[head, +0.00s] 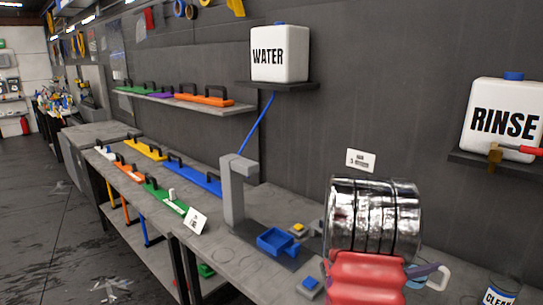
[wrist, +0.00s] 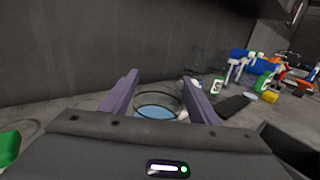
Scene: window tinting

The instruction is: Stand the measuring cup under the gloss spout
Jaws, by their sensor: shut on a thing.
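The measuring cup (wrist: 157,111) is a clear round vessel with light blue showing inside its rim. It sits between the two purple fingers of my gripper (wrist: 160,100), which are shut on it. A grey dispenser column (head: 236,192) stands on the bench to the left, well apart from my gripper. I cannot tell which spout is the gloss one.
A blue tray (head: 279,242) lies by the column, with a yellow button (head: 298,228) and a blue button (head: 310,283) nearby. WATER (head: 280,55) and RINSE (head: 502,112) tanks sit on wall shelves. A CLEAR-labelled container (head: 499,293) stands at the lower right. Coloured tools cover the bench's left.

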